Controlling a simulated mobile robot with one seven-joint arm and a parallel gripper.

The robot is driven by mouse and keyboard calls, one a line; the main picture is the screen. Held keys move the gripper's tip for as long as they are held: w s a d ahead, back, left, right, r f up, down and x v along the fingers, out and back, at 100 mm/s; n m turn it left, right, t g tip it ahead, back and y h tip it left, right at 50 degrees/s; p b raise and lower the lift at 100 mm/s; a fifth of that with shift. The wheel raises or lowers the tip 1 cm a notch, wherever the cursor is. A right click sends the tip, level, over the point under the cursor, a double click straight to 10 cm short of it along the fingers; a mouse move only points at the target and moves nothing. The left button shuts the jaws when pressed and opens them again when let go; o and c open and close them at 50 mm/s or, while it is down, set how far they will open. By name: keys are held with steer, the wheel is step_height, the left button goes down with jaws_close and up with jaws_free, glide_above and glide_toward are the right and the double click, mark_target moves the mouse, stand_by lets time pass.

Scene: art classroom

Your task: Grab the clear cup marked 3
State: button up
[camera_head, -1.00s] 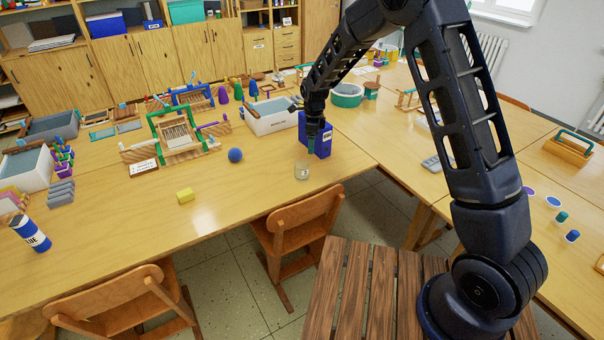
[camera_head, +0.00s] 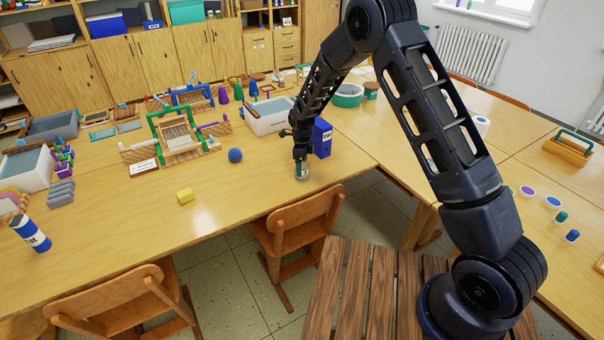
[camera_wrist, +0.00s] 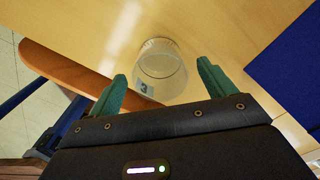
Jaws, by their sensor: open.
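The clear cup (camera_wrist: 162,70) marked 3 stands on the table between and just beyond the two green fingertips in the wrist view. Its number label faces my gripper. In the head view the cup (camera_head: 302,174) is near the table's front edge, partly hidden by my gripper (camera_head: 302,166), which is directly above it. My gripper (camera_wrist: 162,84) is open, with one finger on each side of the cup's near part. I cannot tell whether a finger touches it.
A blue box (camera_head: 322,138) stands close behind and right of the cup. A wooden chair (camera_head: 300,222) is at the table's front edge below the cup.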

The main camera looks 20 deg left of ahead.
step_height(320, 180, down, 4)
steer(key=shift+f, duration=0.25)
steer(key=shift+c, duration=0.2)
steer(key=c, duration=1)
